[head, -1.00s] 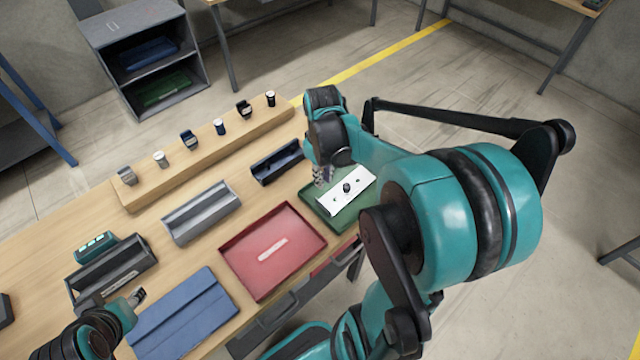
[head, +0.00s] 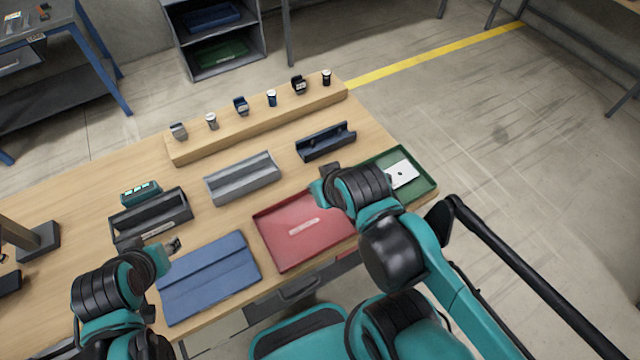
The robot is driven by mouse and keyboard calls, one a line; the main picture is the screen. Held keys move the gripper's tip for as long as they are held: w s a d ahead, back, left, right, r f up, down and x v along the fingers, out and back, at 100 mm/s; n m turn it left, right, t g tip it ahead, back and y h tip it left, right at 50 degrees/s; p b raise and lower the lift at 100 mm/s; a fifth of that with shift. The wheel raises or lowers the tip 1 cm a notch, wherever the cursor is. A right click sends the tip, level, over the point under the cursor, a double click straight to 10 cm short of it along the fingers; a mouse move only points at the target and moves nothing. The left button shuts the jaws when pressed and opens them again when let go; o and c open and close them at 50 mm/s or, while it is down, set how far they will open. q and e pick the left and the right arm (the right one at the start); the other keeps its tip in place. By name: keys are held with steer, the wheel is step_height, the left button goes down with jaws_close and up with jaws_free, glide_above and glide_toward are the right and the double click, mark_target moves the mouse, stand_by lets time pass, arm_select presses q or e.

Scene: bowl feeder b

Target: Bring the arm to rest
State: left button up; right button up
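My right arm reaches in from the lower right. Its wrist is above the right part of the red tray (head: 283,256). My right gripper (head: 328,172) shows only in part at the end of the wrist, and its fingers are too small and hidden to read. The green tray (head: 424,187) lies behind and right of that wrist, with a white plate (head: 402,174) in it, partly covered by my arm. My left gripper (head: 174,244) is at the left, just above the far left corner of the blue mat (head: 210,279). Its finger opening is unclear.
A wooden riser (head: 255,119) with several small parts on it runs along the back. A grey bin (head: 242,178), a dark blue bin (head: 326,141) and a dark bin (head: 152,217) stand on the table. A teal device (head: 141,193) sits behind the dark bin.

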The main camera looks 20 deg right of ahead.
step_height(320, 180, down, 8)
steer(key=b, duration=0.7)
steer(key=shift+b, duration=0.35)
steer(key=shift+r, duration=0.1)
